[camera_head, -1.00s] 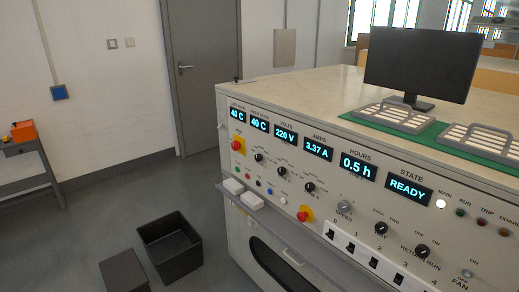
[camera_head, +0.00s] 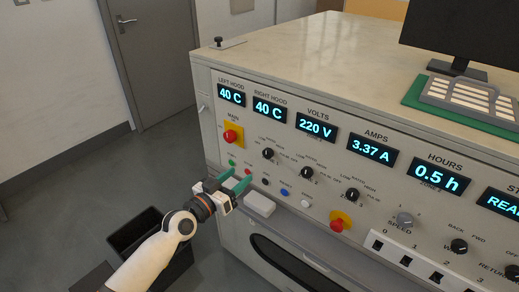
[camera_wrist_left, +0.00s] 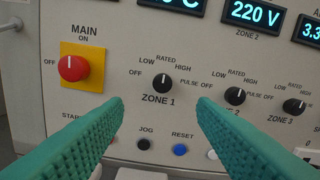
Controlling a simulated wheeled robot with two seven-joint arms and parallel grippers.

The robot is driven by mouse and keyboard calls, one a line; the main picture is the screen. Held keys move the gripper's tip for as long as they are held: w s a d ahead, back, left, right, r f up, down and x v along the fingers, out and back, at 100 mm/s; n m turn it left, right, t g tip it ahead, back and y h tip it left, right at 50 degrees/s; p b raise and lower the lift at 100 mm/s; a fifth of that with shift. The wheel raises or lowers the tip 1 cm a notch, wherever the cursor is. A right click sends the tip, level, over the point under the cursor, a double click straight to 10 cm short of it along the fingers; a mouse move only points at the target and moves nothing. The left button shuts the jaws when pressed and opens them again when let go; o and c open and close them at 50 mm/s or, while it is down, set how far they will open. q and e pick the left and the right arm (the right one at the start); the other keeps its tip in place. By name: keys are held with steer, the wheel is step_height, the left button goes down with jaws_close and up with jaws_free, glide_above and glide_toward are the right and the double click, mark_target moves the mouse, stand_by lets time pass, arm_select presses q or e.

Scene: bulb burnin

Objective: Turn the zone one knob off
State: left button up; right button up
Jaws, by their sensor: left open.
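The zone one knob (camera_head: 268,153) is a small black knob on the sloping front panel, right of the yellow-backed red main knob (camera_head: 231,136). In the left wrist view the zone one knob (camera_wrist_left: 162,84) sits above its ZONE 1 label, and its white mark points up, about at RATED; OFF is at its left. My left gripper (camera_head: 235,180) is open and empty in front of the panel, below and left of the knob in the head view. In the wrist view its green fingers (camera_wrist_left: 160,105) stand either side of and below the knob, apart from it.
Zone two (camera_wrist_left: 234,96) and zone three (camera_wrist_left: 294,106) knobs stand to the right. Below are a black jog button (camera_wrist_left: 144,144), a blue reset button (camera_wrist_left: 180,149) and a white block (camera_head: 260,204). A red knob on yellow (camera_head: 340,221) sits lower right. A dark bin (camera_head: 133,232) stands on the floor.

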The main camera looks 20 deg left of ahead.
mark_target(266, 154)
arm_select(q)
steer(key=x, duration=1.1)
steer(key=shift+w+d, duration=0.3)
steer(key=c, duration=1)
